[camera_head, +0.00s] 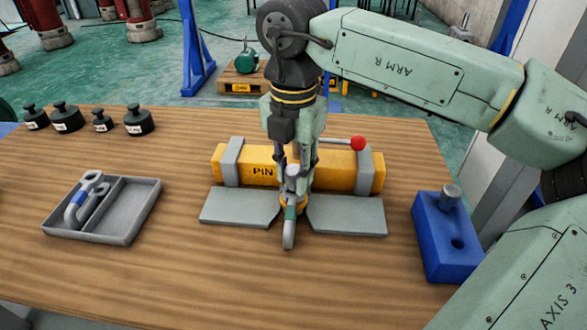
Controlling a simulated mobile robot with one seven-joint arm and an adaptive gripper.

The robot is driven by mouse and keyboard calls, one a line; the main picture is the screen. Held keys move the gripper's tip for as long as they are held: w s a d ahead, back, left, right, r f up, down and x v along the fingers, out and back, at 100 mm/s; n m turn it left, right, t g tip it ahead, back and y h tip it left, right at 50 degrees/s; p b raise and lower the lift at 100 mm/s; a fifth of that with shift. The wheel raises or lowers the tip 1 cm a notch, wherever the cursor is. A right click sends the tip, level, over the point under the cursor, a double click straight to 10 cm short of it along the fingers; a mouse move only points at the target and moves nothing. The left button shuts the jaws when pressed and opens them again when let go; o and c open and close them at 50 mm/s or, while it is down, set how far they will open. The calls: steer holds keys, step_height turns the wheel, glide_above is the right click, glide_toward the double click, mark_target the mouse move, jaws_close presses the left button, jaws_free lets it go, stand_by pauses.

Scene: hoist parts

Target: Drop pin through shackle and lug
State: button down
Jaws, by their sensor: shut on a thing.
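My gripper (291,165) points down over the middle of the table, shut on a grey pin (292,173) whose rounded head shows between the fingers. Directly below, a grey shackle with a green band (289,228) sits in the gap between two grey plates, its rounded end toward the front. An orange part, perhaps the lug (301,203), shows beside the pin. The fingers and pin hide much of this spot, so I cannot tell whether the pin's tip is inside the holes.
A yellow beam marked PIN (325,168), with grey straps and a red-knobbed lever (357,143), lies behind. At left is a grey tray (125,222) holding a blue-banded shackle (78,207). Several black weights (66,117) stand behind it. A blue block (437,255) at right holds another pin (450,196) beside an empty hole.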

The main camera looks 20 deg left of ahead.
steer(key=shift+f, duration=0.15)
steer(key=c, duration=1.2)
jaws_free()
step_height(320, 180, up, 12)
